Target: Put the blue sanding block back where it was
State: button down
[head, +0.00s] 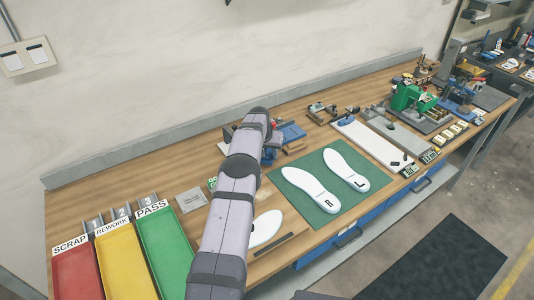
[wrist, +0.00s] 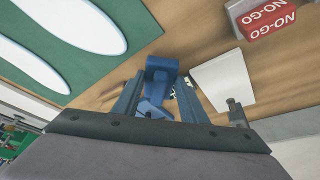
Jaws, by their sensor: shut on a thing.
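In the wrist view, my gripper (wrist: 158,100) is shut on a blue block (wrist: 161,68), which I take to be the blue sanding block. It sits between the two fingers, with its upper end showing beyond them. The wooden bench top shows behind it. I cannot tell how far it is above the bench. In the head view, my arm hides most of the gripper and the held block. A blue fixture (head: 291,132) shows just right of the arm's end; its link to the held block is unclear.
White insoles (head: 311,188) lie on a green mat (head: 330,207) to the right. Red, yellow and green trays (head: 166,245) stand at the left. A grey plate (head: 191,200) lies left of my arm. A red NO-GO block (wrist: 268,18) and pale plate (wrist: 224,80) show in the wrist view.

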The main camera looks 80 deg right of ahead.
jog(key=shift+f+b, duration=0.4)
jog(key=shift+f, duration=0.1)
jog(key=c, duration=1.1)
grip_release()
jog(key=shift+r+p, duration=0.8)
jog(key=shift+r, duration=0.05)
jog(key=shift+r+b, duration=0.1)
jog(key=shift+b, duration=0.35)
jog(key=b+v, duration=0.3)
jog(key=v, duration=0.8)
jog(key=shift+a, duration=0.15)
jog(key=shift+r, duration=0.1)
